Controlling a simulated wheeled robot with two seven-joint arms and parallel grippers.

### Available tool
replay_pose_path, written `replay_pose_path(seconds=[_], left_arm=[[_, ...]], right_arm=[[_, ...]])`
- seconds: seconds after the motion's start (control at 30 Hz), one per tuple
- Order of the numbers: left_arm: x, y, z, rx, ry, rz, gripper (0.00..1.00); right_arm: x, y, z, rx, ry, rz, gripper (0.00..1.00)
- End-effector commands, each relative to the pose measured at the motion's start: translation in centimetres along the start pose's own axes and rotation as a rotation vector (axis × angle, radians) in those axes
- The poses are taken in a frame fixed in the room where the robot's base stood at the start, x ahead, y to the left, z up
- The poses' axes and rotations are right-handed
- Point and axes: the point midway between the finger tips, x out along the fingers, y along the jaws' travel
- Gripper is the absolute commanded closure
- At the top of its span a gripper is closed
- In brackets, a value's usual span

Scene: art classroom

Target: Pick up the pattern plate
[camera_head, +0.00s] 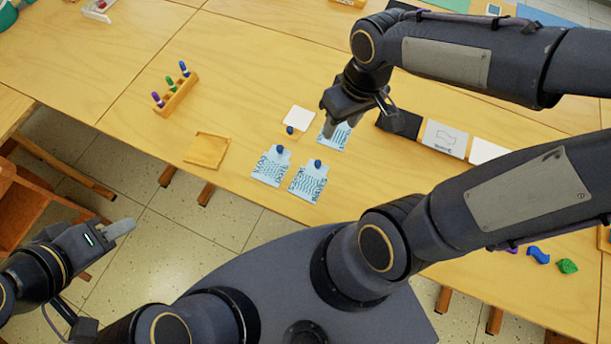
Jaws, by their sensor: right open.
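Light blue pattern plates with dark printed marks lie on the wooden table. One plate (268,171) is at the left, with a blue knob at its top. A second plate (307,187) is to its right and nearer, also with a blue knob. A third plate (339,139) lies farther back, partly hidden by my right gripper (327,130). That gripper points down over the third plate, open; I cannot tell whether it touches the plate. My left gripper (130,228) is off the table, above the floor at the left; its jaw gap cannot be made out.
A white square (299,117) lies behind the plates. A wooden square (207,150) lies left, near the table edge. A peg rack (176,96) stands farther back. Dark, grey and white cards (445,138) lie right. Blue (538,255) and green (568,266) pieces are at far right.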

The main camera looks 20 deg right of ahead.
Motion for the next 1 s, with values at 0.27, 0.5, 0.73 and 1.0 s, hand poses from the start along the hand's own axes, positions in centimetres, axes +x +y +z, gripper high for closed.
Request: replay_pose_path(seconds=[0.27,0.5,0.73,1.0], left_arm=[[0.0,0.0,0.0,0.000,0.000,0.000,0.64],[0.0,0.0,0.0,0.000,0.000,0.000,0.64],[-0.2,0.1,-0.1,0.000,0.000,0.000,0.64],[-0.9,0.4,-0.5,0.000,0.000,0.000,0.64]], right_arm=[[9.7,0.6,-5.0,-0.297,-0.338,0.131,0.56],[16.5,0.0,-6.3,-0.467,-0.487,0.183,0.56],[19.0,0.1,-6.0,-0.509,-0.521,0.194,0.56],[21.6,1.3,-4.7,-0.506,-0.524,0.191,0.56]])
